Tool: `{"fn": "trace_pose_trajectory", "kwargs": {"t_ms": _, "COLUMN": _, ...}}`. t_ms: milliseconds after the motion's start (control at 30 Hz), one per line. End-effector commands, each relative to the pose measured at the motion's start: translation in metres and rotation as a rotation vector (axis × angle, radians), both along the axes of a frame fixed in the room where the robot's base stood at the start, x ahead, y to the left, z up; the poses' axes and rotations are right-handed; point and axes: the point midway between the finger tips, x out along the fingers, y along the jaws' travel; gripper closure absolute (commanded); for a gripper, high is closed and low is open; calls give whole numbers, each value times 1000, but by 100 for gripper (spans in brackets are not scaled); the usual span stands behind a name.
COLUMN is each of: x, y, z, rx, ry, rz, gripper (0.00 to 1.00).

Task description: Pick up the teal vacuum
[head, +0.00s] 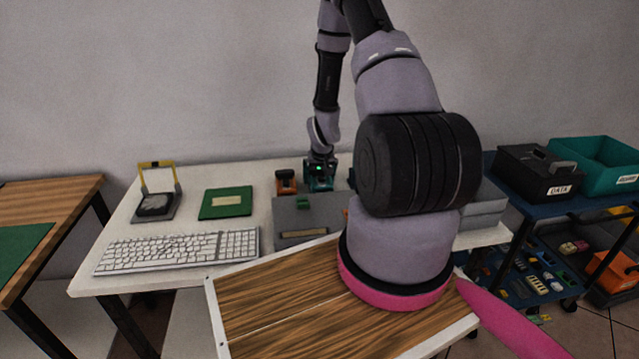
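My arm reaches down over the back of the white table. My gripper (319,171) is small in the head view, with a green light on its wrist, and its fingers cannot be made out. A small dark teal object (324,184) shows right at my gripper, at the table's back; it may be the teal vacuum. I cannot tell whether the fingers touch it, surround it or are only above it. My own arm link hides part of the table to the right of it.
An orange-and-black object (287,182) stands close to the left of my gripper. A grey case (300,217) lies in front. A green board (226,202), a yellow-framed device (156,200) and a white keyboard (180,250) are further left. Bins (540,178) stand on a cart at right.

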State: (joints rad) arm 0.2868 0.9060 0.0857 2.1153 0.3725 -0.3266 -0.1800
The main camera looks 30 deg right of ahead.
Motion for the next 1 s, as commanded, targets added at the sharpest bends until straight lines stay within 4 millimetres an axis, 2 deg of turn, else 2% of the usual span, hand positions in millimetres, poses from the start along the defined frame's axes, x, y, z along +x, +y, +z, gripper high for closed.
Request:
{"fn": "trace_pose_trajectory", "kwargs": {"t_ms": 133, "x": 0, "y": 0, "z": 0, "rx": 0, "ry": 0, "rz": 0, "gripper": 0}}
{"fn": "trace_pose_trajectory", "kwargs": {"t_ms": 167, "x": 0, "y": 0, "z": 0, "rx": 0, "ry": 0, "rz": 0, "gripper": 8}}
{"fn": "trace_pose_trajectory", "kwargs": {"t_ms": 300, "x": 0, "y": 0, "z": 1, "rx": 0, "ry": 0, "rz": 0, "gripper": 61}}
{"fn": "trace_pose_trajectory", "kwargs": {"t_ms": 400, "x": 0, "y": 0, "z": 1, "rx": 0, "ry": -1, "rz": 0, "gripper": 93}}
{"fn": "trace_pose_trajectory", "kwargs": {"t_ms": 633, "x": 0, "y": 0, "z": 2, "rx": -1, "ry": -2, "rz": 1, "gripper": 93}}
{"fn": "trace_pose_trajectory", "kwargs": {"t_ms": 767, "x": 1, "y": 0, "z": 9, "rx": -1, "ry": -3, "rz": 1, "gripper": 93}}
{"fn": "trace_pose_trajectory", "kwargs": {"t_ms": 867, "x": 1, "y": 0, "z": 21, "rx": -2, "ry": -3, "rz": 1, "gripper": 92}}
{"fn": "trace_pose_trajectory", "kwargs": {"t_ms": 1000, "x": 2, "y": 0, "z": 48, "rx": -2, "ry": -6, "rz": 2, "gripper": 92}}
